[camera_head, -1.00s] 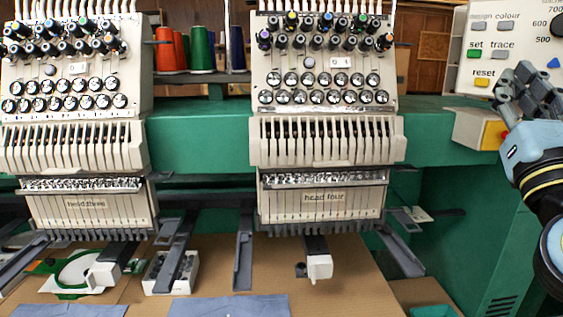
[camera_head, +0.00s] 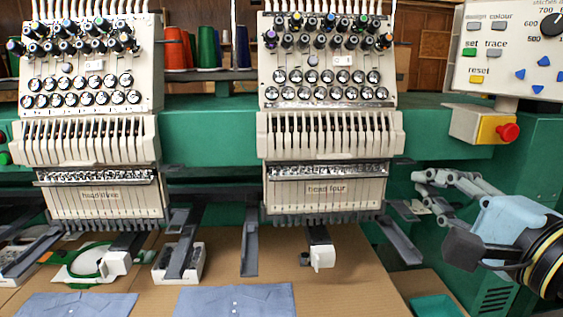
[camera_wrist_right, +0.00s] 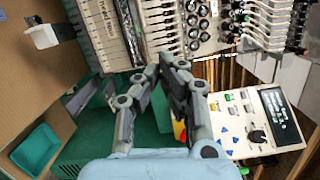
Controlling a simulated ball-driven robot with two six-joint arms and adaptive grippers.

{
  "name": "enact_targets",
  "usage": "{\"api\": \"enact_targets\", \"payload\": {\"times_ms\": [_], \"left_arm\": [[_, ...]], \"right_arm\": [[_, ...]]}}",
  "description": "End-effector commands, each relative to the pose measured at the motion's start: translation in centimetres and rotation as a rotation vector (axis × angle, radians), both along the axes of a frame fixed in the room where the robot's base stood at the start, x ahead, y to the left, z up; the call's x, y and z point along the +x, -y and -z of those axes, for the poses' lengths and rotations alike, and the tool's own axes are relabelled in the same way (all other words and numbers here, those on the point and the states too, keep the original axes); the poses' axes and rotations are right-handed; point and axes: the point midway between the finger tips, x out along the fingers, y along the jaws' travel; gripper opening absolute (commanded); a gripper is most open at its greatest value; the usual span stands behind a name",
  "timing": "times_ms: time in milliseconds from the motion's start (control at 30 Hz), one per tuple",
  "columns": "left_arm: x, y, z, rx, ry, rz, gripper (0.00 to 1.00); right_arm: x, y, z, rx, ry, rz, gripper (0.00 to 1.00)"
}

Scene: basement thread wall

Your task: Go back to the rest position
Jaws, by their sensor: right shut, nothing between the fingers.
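My right gripper (camera_head: 420,182) is at the right of the head view, in front of the green machine body and below the control panel (camera_head: 515,50). Its grey fingers point left and are shut with nothing between them. In the right wrist view the fingers (camera_wrist_right: 175,64) come together at the middle, with the panel (camera_wrist_right: 250,125) to their right. The red stop knob (camera_head: 508,132) on its yellow box is above the gripper and apart from it. My left gripper is not in view.
Embroidery head four (camera_head: 325,190) and head three (camera_head: 100,193) stand over a brown table (camera_head: 345,290). Blue folded cloths (camera_head: 235,300), a white and green hoop (camera_head: 85,262) and a teal tray (camera_head: 437,306) lie below. Grey bracket arms jut forward from the machine.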

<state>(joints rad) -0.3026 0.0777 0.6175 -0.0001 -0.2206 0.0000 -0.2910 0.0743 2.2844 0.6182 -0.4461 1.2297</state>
Motion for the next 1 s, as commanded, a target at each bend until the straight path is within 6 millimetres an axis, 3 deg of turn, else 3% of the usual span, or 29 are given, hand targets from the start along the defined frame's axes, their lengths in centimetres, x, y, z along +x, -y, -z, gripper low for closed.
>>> {"api": "enact_targets", "payload": {"times_ms": [100, 200, 300, 433, 633, 867, 1000], "left_arm": [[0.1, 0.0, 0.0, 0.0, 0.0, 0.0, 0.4], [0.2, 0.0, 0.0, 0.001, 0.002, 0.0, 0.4], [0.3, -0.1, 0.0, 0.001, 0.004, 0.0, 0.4], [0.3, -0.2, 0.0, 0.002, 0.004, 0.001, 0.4], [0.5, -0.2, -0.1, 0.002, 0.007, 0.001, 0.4], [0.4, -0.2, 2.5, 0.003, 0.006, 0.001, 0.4], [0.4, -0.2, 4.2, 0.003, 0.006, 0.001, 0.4]], "right_arm": [[-3.4, -0.6, 6.6, -0.48, -0.17, -0.096, 0.0], [-7.3, 0.4, 11.9, -0.875, -0.314, -0.231, 0.0], [-11.1, 2.0, 15.3, -1.159, -0.429, -0.375, 0.0], [-15.7, 4.3, 18.1, -1.419, -0.551, -0.563, 0.0], [-22.4, 7.6, 20.1, -1.685, -0.712, -0.867, 0.0], [-21.0, 8.3, 30.1, -1.669, -0.741, -0.891, 0.0], [-20.9, 8.8, 37.2, -1.656, -0.761, -0.906, 0.0]]}}
